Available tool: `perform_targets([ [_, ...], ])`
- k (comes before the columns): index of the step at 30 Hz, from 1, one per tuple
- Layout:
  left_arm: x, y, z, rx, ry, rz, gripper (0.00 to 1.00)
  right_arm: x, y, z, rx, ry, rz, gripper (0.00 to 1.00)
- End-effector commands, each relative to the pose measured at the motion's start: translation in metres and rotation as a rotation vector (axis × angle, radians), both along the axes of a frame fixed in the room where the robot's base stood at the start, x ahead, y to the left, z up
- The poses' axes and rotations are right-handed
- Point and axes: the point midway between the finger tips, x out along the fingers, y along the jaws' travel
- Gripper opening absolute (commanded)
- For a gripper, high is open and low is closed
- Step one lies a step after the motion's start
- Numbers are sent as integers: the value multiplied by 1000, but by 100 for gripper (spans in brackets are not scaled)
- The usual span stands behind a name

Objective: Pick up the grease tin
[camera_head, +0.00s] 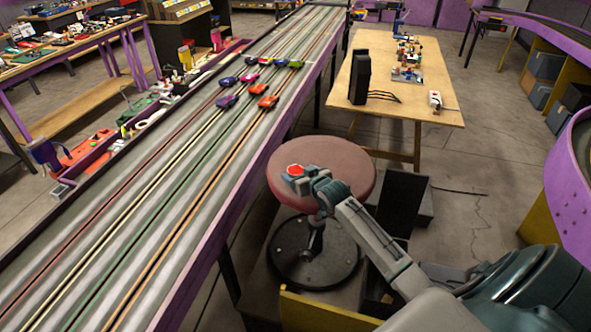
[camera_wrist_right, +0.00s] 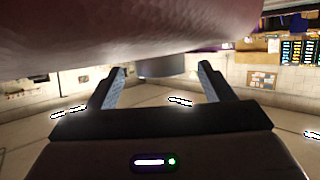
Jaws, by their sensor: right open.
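The grease tin, with a red top (camera_head: 295,170), stands on the round reddish stool seat (camera_head: 350,170). In the right wrist view, which looks upside down, a grey round-sided body that looks like the tin (camera_wrist_right: 162,66) hangs under the seat surface (camera_wrist_right: 120,30). My right gripper (camera_head: 300,181) is low over the seat, right at the tin. Its two fingers stand apart in the wrist view (camera_wrist_right: 160,82), one on each side of the tin, with gaps showing. I cannot tell how deep the tin sits between them. My left gripper is not in view.
The slot track (camera_head: 190,150) with several small cars runs along the left of the stool. A wooden table (camera_head: 425,105) with a black upright box (camera_head: 360,77) stands behind it. A dark box (camera_head: 402,200) is close to the stool's right, by my arm.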

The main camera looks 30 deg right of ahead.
Motion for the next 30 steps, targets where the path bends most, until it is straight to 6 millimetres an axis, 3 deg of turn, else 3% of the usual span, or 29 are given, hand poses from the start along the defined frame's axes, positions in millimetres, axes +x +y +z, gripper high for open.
perform_targets([
  [4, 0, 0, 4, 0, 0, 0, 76, 12, 0, -3, 1, -1, 1, 75],
  [12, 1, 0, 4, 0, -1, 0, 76, 13, 0, -5, 0, 0, 1, 75],
  [20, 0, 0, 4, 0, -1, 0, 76, 13, 0, -5, 0, 0, 0, 24],
  [30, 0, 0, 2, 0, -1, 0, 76, 13, -1, -3, -1, -1, 1, 24],
])
